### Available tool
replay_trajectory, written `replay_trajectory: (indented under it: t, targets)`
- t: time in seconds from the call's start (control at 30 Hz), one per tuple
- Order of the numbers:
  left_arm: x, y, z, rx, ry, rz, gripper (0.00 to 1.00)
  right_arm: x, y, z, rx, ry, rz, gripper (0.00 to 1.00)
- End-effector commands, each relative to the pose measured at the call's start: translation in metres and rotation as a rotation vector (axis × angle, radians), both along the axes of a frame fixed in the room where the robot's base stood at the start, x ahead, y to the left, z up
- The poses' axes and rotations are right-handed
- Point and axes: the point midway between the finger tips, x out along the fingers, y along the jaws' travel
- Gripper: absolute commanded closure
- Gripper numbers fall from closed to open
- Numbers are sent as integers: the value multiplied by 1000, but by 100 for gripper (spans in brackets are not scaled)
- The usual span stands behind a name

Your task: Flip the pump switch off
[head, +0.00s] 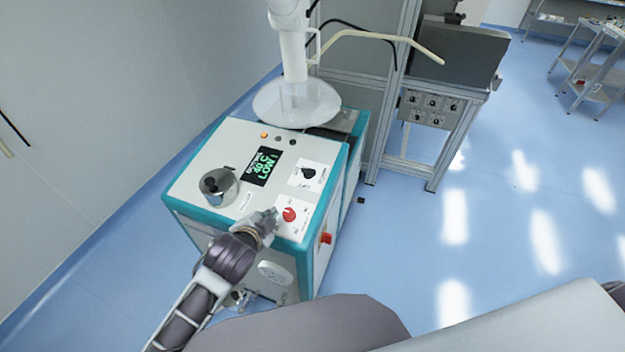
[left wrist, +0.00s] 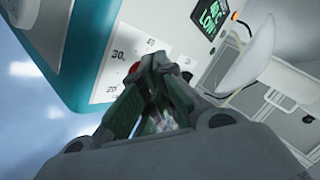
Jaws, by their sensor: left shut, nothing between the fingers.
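A white machine with teal edges (head: 232,150) stands on the floor. Its top carries a black rotary switch (head: 309,173) on a white plate and a red knob (head: 289,214) nearer its front corner. Which control is the pump switch cannot be read. My left gripper (head: 272,217) is shut and empty, its fingertips just left of the red knob. In the left wrist view the shut fingertips (left wrist: 165,68) partly cover the red knob (left wrist: 134,68), with printed numbers around it. Contact cannot be told. My right gripper is out of view.
A metal lidded pot (head: 218,187) and a green-lit display (head: 263,166) are on the machine top. A red switch (head: 326,238) is on its right side. A clear round cover (head: 296,102) hangs at the back. A metal frame stands behind.

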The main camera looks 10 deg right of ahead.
Motion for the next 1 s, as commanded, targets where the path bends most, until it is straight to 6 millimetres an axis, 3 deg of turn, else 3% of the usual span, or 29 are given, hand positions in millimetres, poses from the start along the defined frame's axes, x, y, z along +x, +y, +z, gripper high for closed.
replay_trajectory:
  t: [0.27, 0.6, 1.0]
  targets:
    - [8, -33, 13, 116, -154, -173, 100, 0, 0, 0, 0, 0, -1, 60]
    - [13, -63, 16, 268, -327, -369, 100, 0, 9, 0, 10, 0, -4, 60]
    - [15, -78, 10, 392, -451, -509, 100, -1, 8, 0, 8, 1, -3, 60]
